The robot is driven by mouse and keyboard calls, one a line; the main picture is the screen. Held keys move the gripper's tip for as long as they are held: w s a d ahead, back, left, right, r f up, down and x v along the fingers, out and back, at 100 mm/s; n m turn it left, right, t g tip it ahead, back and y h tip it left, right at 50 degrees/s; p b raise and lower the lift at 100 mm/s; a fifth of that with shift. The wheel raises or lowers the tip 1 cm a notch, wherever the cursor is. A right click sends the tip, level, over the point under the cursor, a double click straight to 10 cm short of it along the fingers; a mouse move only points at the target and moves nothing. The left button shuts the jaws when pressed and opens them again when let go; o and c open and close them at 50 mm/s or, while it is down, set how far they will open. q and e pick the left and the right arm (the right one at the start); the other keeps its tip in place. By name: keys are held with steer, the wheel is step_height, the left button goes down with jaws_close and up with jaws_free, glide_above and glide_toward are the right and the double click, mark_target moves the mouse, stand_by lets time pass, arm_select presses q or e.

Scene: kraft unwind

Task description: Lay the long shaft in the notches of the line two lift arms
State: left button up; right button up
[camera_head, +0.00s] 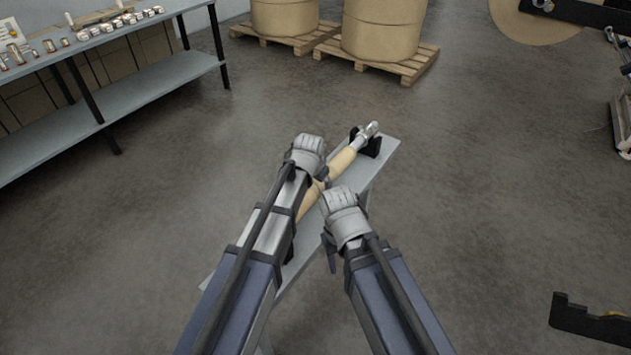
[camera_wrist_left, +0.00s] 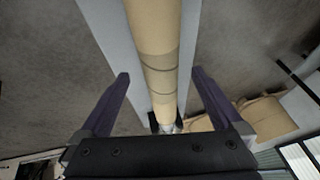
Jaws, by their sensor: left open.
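The long shaft carries a tan core (camera_head: 341,162) and has a bare metal end (camera_head: 370,130). It lies along a narrow grey stand (camera_head: 388,158), its far end at a black cradle (camera_head: 371,147). My left gripper (camera_head: 318,174) is over the core. In the left wrist view, the open fingers of my left gripper (camera_wrist_left: 161,75) are either side of the tan core (camera_wrist_left: 160,55), with gaps visible. My right gripper (camera_head: 331,246) is nearer, beside the stand; its fingers are mostly hidden by the wrist. A black notched arm (camera_head: 578,318) shows at lower right; its line cannot be told.
A grey table (camera_head: 110,48) with small metal parts stands at left. Large kraft rolls (camera_head: 382,28) sit on wooden pallets (camera_head: 405,66) at the back. Machine parts (camera_head: 570,12) and a roll stand at upper right.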

mark_target(317, 184)
arm_select(q)
steer(key=b+x, duration=0.6)
steer(key=x, duration=0.1)
steer(key=shift+f, duration=0.1)
steer(key=shift+c, duration=0.2)
jaws_close()
stand_by(0.5)
stand_by(0.9)
steer(key=shift+r, duration=0.2)
steer(key=shift+r+p, duration=2.3)
steer(key=shift+p, duration=0.25)
